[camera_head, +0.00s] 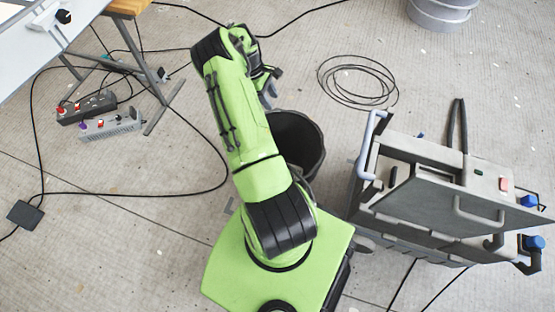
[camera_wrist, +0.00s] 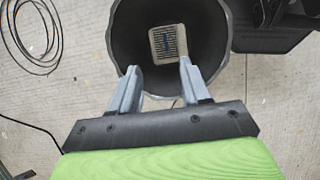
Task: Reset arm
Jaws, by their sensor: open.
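My gripper (camera_wrist: 158,82) shows in the wrist view with its two grey fingers apart and nothing between them. In that view it is over the near rim of a dark round bin (camera_wrist: 205,25).
A grey wheeled machine (camera_head: 440,195) with handles and hoses stands at right. A coiled black cable (camera_head: 357,82) lies behind the bin. Power strips (camera_head: 100,112) and loose cables lie at left, near a table (camera_head: 40,40). A grey bucket (camera_head: 443,12) stands at top right.

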